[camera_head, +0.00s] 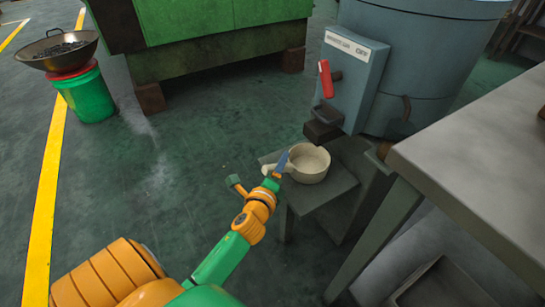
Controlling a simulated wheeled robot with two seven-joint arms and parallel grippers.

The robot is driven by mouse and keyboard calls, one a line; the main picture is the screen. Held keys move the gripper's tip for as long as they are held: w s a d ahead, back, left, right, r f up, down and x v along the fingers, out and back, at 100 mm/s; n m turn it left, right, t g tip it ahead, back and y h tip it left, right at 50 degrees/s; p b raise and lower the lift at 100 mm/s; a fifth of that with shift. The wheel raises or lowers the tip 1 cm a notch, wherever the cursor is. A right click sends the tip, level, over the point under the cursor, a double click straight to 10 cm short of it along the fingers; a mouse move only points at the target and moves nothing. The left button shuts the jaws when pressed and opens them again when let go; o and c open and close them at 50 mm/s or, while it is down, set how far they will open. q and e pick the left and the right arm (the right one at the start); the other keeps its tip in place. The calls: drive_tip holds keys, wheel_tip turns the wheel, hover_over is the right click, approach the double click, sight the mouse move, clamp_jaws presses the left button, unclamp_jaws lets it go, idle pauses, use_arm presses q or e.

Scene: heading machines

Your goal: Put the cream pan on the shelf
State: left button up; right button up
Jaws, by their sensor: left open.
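The cream pan (310,162) sits upright on a small grey stand (322,196) below the blue-grey machine. Its short handle points left, toward my left gripper (259,173). My left gripper is open, with its fingers spread on either side of the handle's end; I cannot tell whether they touch it. My right gripper is not in view. A grey table (480,150) stands at the right, with a lower level partly visible beneath it; I cannot tell whether this is the shelf.
The blue-grey machine (415,65) with a red lever (325,79) rises behind the pan. A green machine (215,45) stands at the back. A wok (57,50) rests on a green bucket (88,95) at the far left.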

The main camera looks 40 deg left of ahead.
use_arm(q)
drive_tip(key=v, duration=0.9)
drive_tip(key=s+d+f+n+g+h, duration=0.1)
drive_tip(key=s+d+f+n+g, duration=0.2)
drive_tip(key=f, duration=0.5)
drive_tip(key=s+d+f+n+g+h, duration=0.2)
drive_tip(key=s+d+f+n+g, duration=0.1)
drive_tip(key=s+f+n+g, duration=0.2)
drive_tip(key=s+d+f+n+g+h, duration=0.2)
drive_tip(key=s+f+n+g, duration=0.3)
drive_tip(key=s+f+n, duration=0.3)
wheel_tip(320, 180, down, 5)
drive_tip(key=shift+d+r+n+p, duration=0.15)
drive_tip(key=shift+d+n+p, duration=0.25)
drive_tip(key=shift+d, duration=0.2)
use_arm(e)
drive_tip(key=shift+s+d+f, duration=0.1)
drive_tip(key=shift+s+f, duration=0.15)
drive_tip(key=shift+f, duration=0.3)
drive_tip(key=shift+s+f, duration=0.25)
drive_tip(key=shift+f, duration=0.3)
